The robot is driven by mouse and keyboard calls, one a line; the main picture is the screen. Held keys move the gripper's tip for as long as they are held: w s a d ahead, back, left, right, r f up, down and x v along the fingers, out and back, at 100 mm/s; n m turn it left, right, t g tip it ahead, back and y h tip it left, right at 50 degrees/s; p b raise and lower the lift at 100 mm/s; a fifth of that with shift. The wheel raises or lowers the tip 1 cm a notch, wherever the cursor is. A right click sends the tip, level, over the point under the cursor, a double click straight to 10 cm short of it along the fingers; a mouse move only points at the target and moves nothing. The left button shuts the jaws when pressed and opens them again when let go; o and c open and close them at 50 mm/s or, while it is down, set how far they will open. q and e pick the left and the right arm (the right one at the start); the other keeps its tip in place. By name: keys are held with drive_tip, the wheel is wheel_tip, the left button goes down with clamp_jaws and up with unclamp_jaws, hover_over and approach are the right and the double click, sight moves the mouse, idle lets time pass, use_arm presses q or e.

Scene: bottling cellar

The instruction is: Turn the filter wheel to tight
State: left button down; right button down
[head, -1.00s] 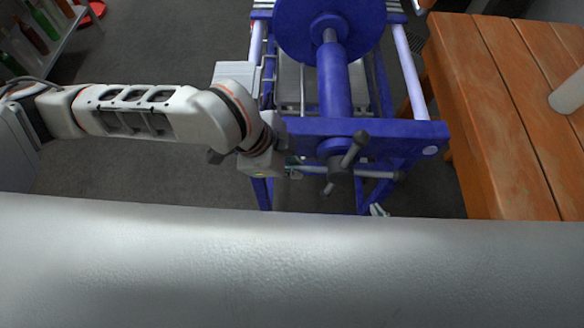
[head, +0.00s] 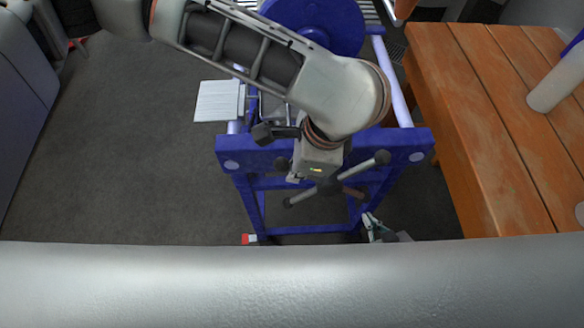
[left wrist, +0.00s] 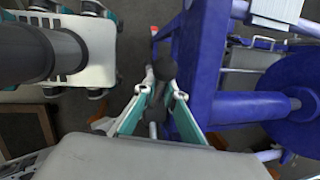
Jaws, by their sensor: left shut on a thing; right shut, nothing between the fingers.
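The filter wheel (head: 328,186) is a dark hub with grey spokes ending in black knobs, on the front of the blue filter press frame (head: 390,148). My left arm reaches over the press from the left. My left gripper (head: 296,177) is at the wheel's left side, its fingers partly hidden in the head view. In the left wrist view its teal fingers (left wrist: 160,98) are shut around a wheel spoke with a black knob (left wrist: 165,68). The spokes behind my wrist are hidden. My right gripper (head: 371,224) is shut and empty, low beside the frame's right leg, apart from the wheel.
An orange wooden table (head: 470,125) stands close on the right, with a pale cylinder (head: 556,85) on it. A white plate (head: 217,101) sticks out left of the press. A small red and white thing (head: 249,239) is low by the left leg. The floor at left is clear.

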use_arm(q)
drive_tip(key=shift+w+d, duration=0.1)
drive_tip(key=shift+d, duration=0.05)
idle(0.3)
drive_tip(key=c, duration=2.1)
unclamp_jaws()
drive_tip(key=v, duration=1.2)
